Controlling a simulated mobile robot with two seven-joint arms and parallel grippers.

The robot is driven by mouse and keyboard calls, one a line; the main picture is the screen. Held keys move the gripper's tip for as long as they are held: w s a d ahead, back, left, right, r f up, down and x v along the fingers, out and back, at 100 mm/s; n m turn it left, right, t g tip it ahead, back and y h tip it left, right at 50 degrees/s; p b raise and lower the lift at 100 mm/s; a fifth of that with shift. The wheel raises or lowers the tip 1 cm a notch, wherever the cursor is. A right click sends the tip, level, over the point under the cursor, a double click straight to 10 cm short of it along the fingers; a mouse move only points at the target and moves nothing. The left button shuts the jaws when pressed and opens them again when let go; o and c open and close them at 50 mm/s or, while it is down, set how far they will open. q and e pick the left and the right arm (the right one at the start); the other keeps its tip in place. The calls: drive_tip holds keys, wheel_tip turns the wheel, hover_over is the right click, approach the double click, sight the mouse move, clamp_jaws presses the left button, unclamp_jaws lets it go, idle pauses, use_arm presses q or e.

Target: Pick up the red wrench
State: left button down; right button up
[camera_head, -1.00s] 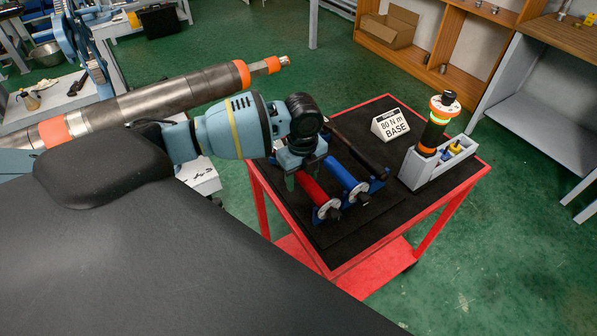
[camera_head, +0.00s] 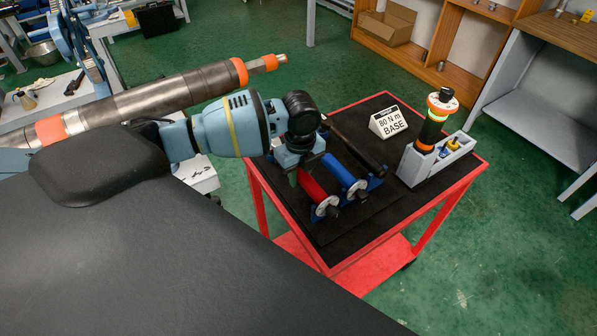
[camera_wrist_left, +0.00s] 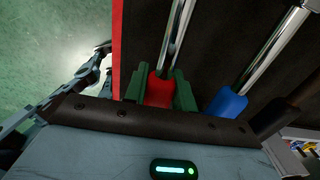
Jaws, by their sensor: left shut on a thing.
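The red wrench (camera_head: 311,187) lies on the black top of the red cart, with its near end at a blue holder. Its red handle (camera_wrist_left: 160,91) and shiny shaft also show in the left wrist view. My left gripper (camera_head: 299,173) is over the handle from above. Its green fingers (camera_wrist_left: 160,96) stand on both sides of the red handle, shut on it. The gripper hides part of the wrench in the head view. I cannot tell any gap between wrench and holder. My right gripper is not in view.
A blue wrench (camera_head: 340,174) and a dark-handled one (camera_head: 358,148) lie beside the red one. A sign reading 80 N m BASE (camera_head: 389,123) and a grey holder (camera_head: 437,160) with a tool stand to the right. The cart's red rim (camera_head: 440,196) borders the top.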

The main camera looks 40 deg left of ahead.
use_arm(q)
wheel_tip(320, 180, up, 10)
drive_tip(key=shift+r, duration=0.1)
idle(0.4)
drive_tip(key=shift+a+f+p, duration=0.1)
drive_tip(key=shift+f+p, duration=0.1)
drive_tip(key=shift+p, duration=0.1)
